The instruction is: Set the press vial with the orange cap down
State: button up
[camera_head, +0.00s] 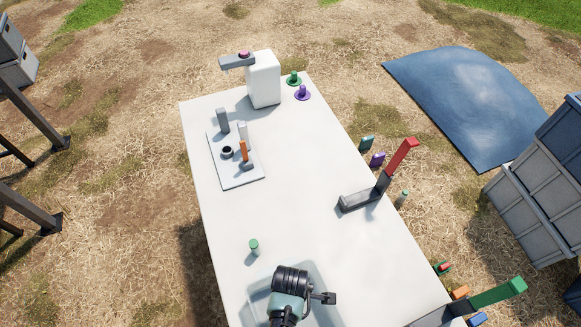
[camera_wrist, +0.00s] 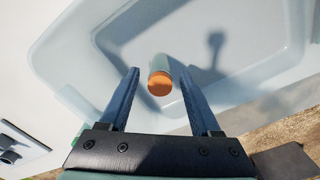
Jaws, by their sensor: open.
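The press vial with the orange cap (camera_wrist: 160,84) is in the clear tray (camera_wrist: 70,45), its cap facing the wrist camera. A pale green body shows behind the cap; I cannot tell whether its base touches the tray floor. My gripper (camera_wrist: 159,72) is open, with one blue finger on each side of the vial and a visible gap on both sides. In the head view my gripper (camera_head: 290,283) is over the tray (camera_head: 258,305) at the table's near end, and it hides the vial.
A green-capped vial (camera_head: 254,246) stands on the white table (camera_head: 290,180) just beyond the tray. A grey board with small fixtures (camera_head: 240,181), a white dispenser (camera_head: 264,80) and a red-handled lever (camera_head: 402,157) stand farther off. The table's middle is clear.

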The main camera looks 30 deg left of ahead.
notch_tip(320, 180, up, 12)
jog(key=shift+p, duration=0.3)
jog(key=w+a+r+m+t+y, duration=0.15)
jog(key=w+r+m+t, duration=0.65)
jog(key=w+r, duration=1.3)
jog(key=w+d+r+m+t, duration=0.1)
jog(key=w+r+m+t, duration=0.15)
jog(key=r, duration=0.55)
jog(key=w+d+r+m+t, duration=0.15)
jog(key=r+t, duration=0.25)
jog(key=r, duration=0.4)
jog(key=s+d+r+m+t, duration=0.1)
jog(key=d+r+m+t, duration=0.15)
jog(key=r, duration=0.65)
jog(key=s+d+r+m+t, duration=0.1)
jog(key=d+r+t, duration=0.15)
jog(key=r, duration=0.55)
jog(key=s+d+r+m+t, duration=0.1)
jog(key=s+r+m+t, duration=0.2)
jog(key=s+r, duration=0.3)
jog(key=s+d+r+m+t+h, duration=0.1)
jog(key=s+r+t, duration=0.4)
jog(key=r, duration=0.7)
jog(key=shift+s+d+r+m, duration=0.25)
jog(key=shift+s+d+m, duration=0.25)
jog(key=shift+d+m, duration=0.45)
